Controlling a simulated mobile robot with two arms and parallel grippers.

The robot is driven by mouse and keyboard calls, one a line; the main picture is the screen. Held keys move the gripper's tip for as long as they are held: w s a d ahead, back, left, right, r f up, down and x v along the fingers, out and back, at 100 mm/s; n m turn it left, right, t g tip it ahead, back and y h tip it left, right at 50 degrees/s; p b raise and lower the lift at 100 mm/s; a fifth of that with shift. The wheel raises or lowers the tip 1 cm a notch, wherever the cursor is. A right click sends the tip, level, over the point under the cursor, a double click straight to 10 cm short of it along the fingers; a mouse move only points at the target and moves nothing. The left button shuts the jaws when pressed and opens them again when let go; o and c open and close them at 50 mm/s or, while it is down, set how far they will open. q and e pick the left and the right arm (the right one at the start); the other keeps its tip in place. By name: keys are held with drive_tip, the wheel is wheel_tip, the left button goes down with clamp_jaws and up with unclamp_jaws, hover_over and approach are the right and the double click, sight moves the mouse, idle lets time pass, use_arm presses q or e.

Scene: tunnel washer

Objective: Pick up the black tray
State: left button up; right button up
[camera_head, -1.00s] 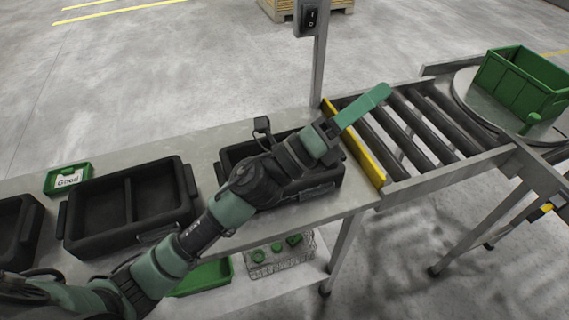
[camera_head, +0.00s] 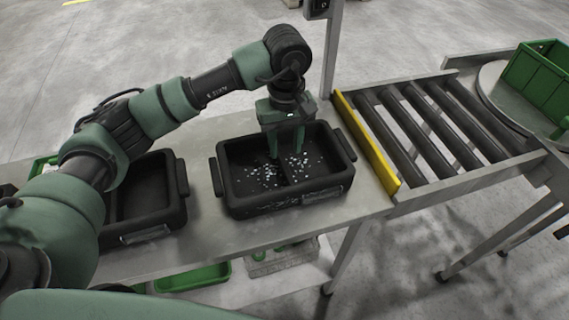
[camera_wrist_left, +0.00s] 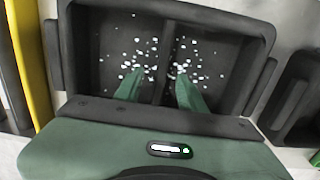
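A black tray (camera_head: 240,207) with a central divider and small white bits inside stands on the metal table, close to the yellow bar. It also shows in the left wrist view (camera_wrist_left: 230,25). My left gripper (camera_head: 286,150) points down into this tray. In the left wrist view its two green fingers (camera_wrist_left: 160,88) are apart, one on each side of the divider (camera_wrist_left: 172,50), with a gap visible. Whether the fingertips touch the tray is unclear. My right gripper is not in view.
A second black tray (camera_head: 178,215) stands to the left, partly behind my arm. The yellow bar (camera_head: 365,142) separates the table from the roller conveyor (camera_head: 435,120). A green crate (camera_head: 540,80) sits on a round plate at right. Green bins (camera_head: 195,277) lie on the lower shelf.

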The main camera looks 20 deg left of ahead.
sight(284, 162)
use_arm(q)
drive_tip(key=f+p, duration=0.2)
drive_tip(key=f, duration=0.1)
drive_tip(key=f+p, duration=0.1)
drive_tip(key=f, duration=0.1)
drive_tip(key=shift+s+a+f, duration=0.15)
drive_tip(key=shift+s+f, duration=0.05)
drive_tip(key=shift+s, duration=0.05)
drive_tip(key=shift+f, duration=0.3)
drive_tip(key=shift+w, duration=0.1)
clamp_jaws()
